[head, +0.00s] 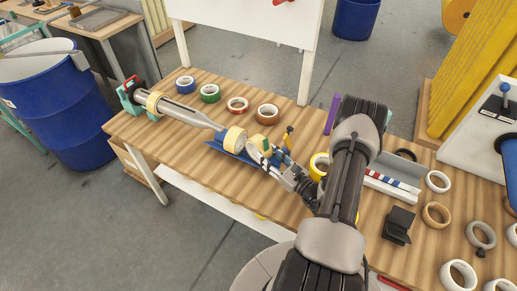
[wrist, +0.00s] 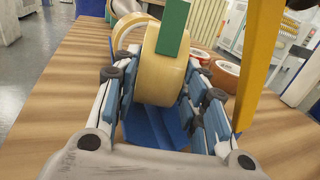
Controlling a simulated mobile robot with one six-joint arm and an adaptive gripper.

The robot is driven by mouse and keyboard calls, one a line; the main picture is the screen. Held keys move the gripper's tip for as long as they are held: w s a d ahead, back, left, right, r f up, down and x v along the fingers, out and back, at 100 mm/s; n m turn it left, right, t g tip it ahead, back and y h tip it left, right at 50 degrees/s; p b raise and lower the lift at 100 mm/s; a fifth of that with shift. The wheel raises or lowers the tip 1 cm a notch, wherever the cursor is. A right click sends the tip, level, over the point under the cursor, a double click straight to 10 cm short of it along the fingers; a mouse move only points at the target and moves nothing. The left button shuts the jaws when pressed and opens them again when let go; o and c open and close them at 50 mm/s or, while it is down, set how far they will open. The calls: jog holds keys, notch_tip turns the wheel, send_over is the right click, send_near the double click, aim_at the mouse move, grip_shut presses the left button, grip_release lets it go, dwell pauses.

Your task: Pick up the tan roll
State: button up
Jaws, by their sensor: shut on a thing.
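The tan roll (head: 255,144), a pale yellow-tan ring of tape, is at the middle of the table over a blue holder (head: 224,152). It also shows large in the wrist view (wrist: 160,70), upright between the blue-padded fingers. My gripper (head: 268,158) is shut on this roll from the right side; in the wrist view its fingers (wrist: 163,100) flank the roll. A second similar roll (head: 235,140) stands just left of it, partly hidden behind it in the wrist view (wrist: 130,27). I cannot tell whether the held roll touches the holder.
A grey spindle (head: 190,113) with a yellow roll on it lies to the left. A green piece (wrist: 173,27) and a yellow upright bar (wrist: 260,60) are close to the gripper. More rolls (head: 437,212) lie at right.

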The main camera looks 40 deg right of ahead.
jog(key=c, duration=0.3)
jog(key=shift+c, duration=0.2)
